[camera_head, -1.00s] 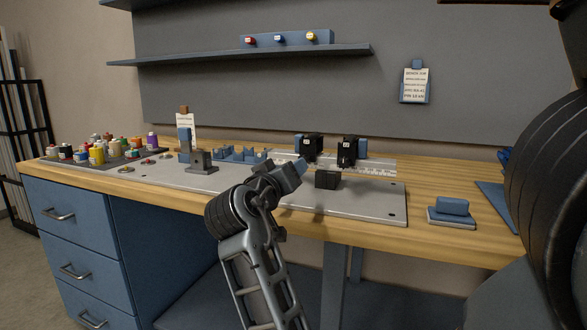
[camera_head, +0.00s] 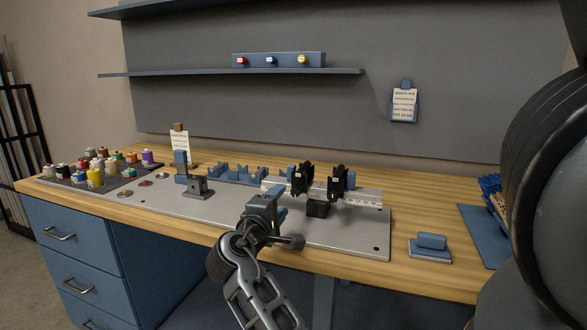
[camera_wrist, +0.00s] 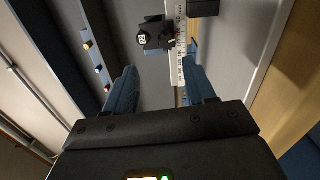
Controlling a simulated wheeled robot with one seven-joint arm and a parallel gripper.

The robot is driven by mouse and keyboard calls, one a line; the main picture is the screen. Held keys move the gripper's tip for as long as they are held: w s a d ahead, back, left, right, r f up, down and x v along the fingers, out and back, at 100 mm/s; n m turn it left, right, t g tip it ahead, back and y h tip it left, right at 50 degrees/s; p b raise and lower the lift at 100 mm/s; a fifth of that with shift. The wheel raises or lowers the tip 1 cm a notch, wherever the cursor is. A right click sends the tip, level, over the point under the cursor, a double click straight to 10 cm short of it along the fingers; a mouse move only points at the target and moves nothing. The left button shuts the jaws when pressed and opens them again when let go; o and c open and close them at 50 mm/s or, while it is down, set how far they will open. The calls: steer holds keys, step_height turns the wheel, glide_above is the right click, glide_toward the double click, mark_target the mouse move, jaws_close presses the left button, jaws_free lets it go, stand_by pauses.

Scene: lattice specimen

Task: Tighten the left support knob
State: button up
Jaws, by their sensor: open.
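Two black supports stand on a white scale rail on the workbench. The left support (camera_head: 302,181) and the right support (camera_head: 337,183) each carry a pale label. The knob is too small to make out clearly. My gripper (camera_head: 279,194) is to the left of the left support, apart from it. Its blue fingers (camera_wrist: 160,88) are spread and empty in the wrist view.
A black block (camera_head: 317,208) sits in front of the supports on the grey base plate (camera_head: 352,232). Left are blue V-shaped rests (camera_head: 237,174), a grey bracket (camera_head: 197,187) and coloured bottles (camera_head: 95,176). A blue block on a pad (camera_head: 431,242) lies at right.

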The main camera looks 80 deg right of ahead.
mark_target(295, 194)
steer(key=n+p, duration=0.2)
steer(key=n, duration=0.1)
steer(key=s+n+p, duration=0.1)
steer(key=n+p, duration=0.4)
steer(key=n, duration=0.1)
steer(key=shift+s+a+f+n, duration=0.1)
steer(key=shift+s+f+n, duration=0.05)
steer(key=shift+f+n, duration=0.2)
steer(key=shift+s+d+f+p, duration=0.15)
steer(key=shift+d+p, duration=0.1)
steer(key=shift+d, duration=1.05)
steer(key=shift+s+d+r+p, duration=0.1)
steer(key=shift+d+p, duration=0.2)
steer(key=shift+d, duration=0.95)
steer(key=shift+s+d+f+p, duration=0.15)
steer(key=shift+d+p, duration=0.1)
steer(key=shift+d, duration=1.05)
steer(key=shift+r, duration=0.1)
steer(key=shift+c, duration=0.3)
jaws_close()
